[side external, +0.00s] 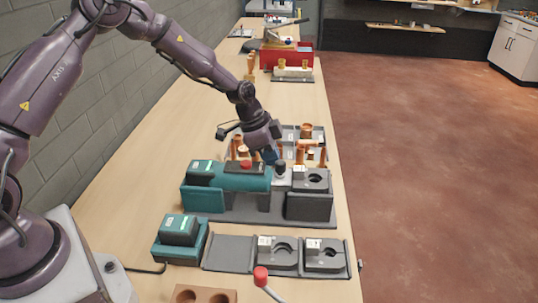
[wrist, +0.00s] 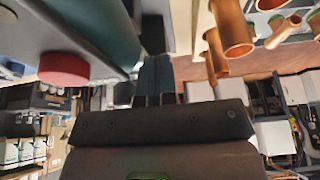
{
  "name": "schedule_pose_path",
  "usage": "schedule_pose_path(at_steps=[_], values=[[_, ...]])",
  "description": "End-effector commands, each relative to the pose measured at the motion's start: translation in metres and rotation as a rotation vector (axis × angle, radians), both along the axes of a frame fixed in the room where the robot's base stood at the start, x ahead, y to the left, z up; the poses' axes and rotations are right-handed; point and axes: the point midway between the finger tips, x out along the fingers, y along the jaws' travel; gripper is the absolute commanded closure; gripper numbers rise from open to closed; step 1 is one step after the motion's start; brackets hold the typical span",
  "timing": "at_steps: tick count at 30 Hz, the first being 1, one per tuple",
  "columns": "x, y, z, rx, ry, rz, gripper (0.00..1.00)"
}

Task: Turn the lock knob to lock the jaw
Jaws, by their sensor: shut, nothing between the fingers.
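A teal press tool (side external: 238,180) lies on a dark grey stand (side external: 250,215), with a red button (side external: 246,165) on top. A grey jaw block (side external: 312,181) with a round opening is at its right end. A small black knob (side external: 281,167), apparently the lock knob, stands between the teal body and the jaw block. My gripper (side external: 270,156) is shut and empty, close above and left of the knob; contact cannot be told. In the wrist view the shut fingers (wrist: 153,82) are beside the teal body (wrist: 92,28) and red button (wrist: 64,68). The knob is not clearly visible there.
Copper pipe fittings (side external: 308,145) stand in a tray just behind the tool, and show close by in the wrist view (wrist: 232,36). A teal battery (side external: 180,236) and a tray of spare jaws (side external: 232,252) lie in front. A red-tipped lever (side external: 261,276) is at the near edge.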

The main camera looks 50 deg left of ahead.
Motion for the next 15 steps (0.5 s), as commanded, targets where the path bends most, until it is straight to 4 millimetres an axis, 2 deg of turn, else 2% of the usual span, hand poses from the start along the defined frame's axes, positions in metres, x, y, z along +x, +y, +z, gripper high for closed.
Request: schedule_pose_path(at_steps=[15], values=[[0.0026, -0.0011, -0.0001, -0.001, 0.001, -0.057, 1.0]])
